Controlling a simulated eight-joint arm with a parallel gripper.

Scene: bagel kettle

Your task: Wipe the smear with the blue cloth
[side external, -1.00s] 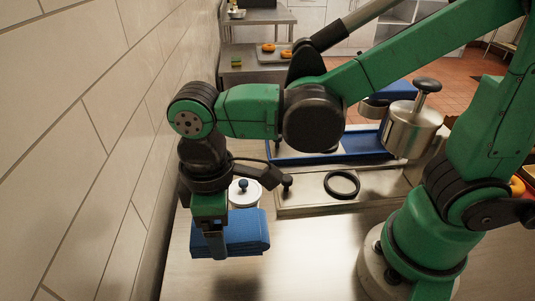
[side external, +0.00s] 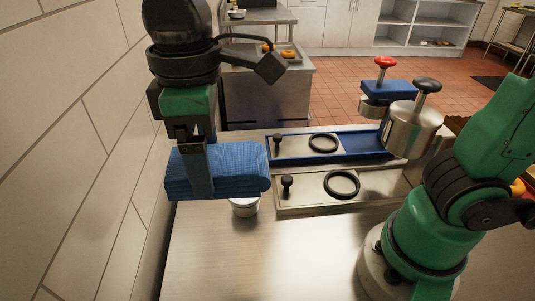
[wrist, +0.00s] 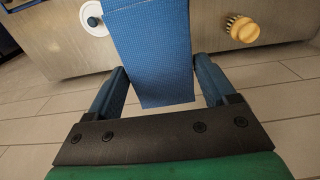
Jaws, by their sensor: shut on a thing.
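The blue cloth (side external: 238,168) is a thick folded pad with a textured face. My gripper (side external: 198,185) is shut on it at the left side of the bench and holds it raised above the surface. In the wrist view the cloth (wrist: 150,50) hangs as a broad strip between the two fingers of my gripper (wrist: 163,88). I cannot make out a smear in either view; the cloth and gripper hide part of the bench.
A white pot (side external: 245,208) stands partly hidden below the cloth. The tiled wall (side external: 80,150) is close on the left. The front bench (side external: 270,255) is clear.

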